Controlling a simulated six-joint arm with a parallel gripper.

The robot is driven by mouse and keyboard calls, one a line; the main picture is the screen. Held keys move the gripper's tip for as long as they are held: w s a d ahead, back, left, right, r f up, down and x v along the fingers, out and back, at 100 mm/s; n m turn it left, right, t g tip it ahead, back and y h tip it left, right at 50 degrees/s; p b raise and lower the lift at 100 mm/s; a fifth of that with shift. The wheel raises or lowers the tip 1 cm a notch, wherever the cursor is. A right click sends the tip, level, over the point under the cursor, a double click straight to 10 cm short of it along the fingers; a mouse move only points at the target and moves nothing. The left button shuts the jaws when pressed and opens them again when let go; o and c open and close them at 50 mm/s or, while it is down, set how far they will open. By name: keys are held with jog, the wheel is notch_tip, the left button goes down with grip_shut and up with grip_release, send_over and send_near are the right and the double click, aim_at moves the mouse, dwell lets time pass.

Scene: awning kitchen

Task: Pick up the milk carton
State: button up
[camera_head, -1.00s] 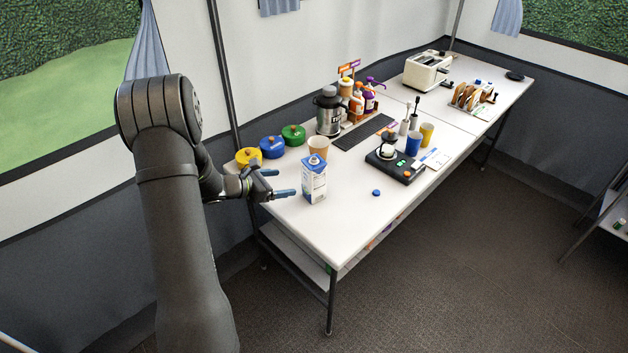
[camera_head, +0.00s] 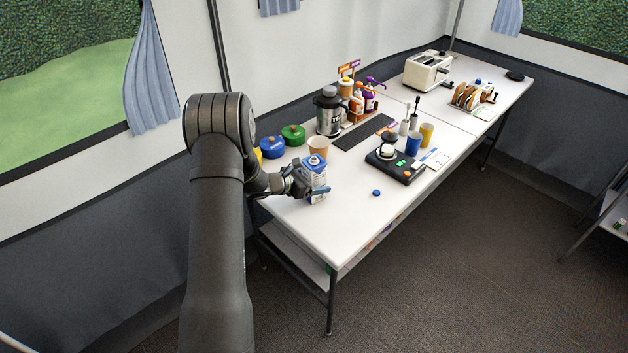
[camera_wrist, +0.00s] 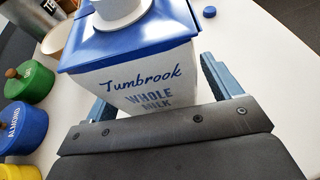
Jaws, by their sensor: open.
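The milk carton (camera_head: 312,172) is white with a blue top and stands upright near the left end of the white table. In the wrist view the carton (camera_wrist: 140,75) fills the upper middle, with "Tumbrook Whole Milk" on its face and a white spout on top. My gripper (camera_head: 311,187) is at the carton, with one finger in front of it. In the wrist view my open gripper (camera_wrist: 160,90) has one blue finger on each side of the carton. A gap shows on the right side; contact on the left is unclear.
A paper cup (camera_head: 318,146) stands just behind the carton. Blue (camera_head: 272,147) and green (camera_head: 293,134) lidded jars stand to the left; a yellow one is mostly hidden. A blue cap (camera_head: 376,193) lies to the right. A scale (camera_head: 394,167) is farther right. The front table corner is clear.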

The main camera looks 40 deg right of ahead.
aim_at(314, 171)
jog(key=c, duration=1.1)
jog(key=shift+r, duration=0.15)
jog(key=shift+r, duration=1.95)
jog(key=shift+s+d+r, duration=0.2)
jog(key=shift+s+r, duration=0.95)
jog(key=shift+s, duration=0.8)
jog(key=shift+s+d+r, duration=0.2)
jog(key=shift+s+r, duration=0.9)
jog(key=shift+s, duration=0.8)
jog(key=shift+s+d+r, duration=0.2)
jog(key=shift+s+r, duration=0.95)
jog(key=shift+s, duration=0.8)
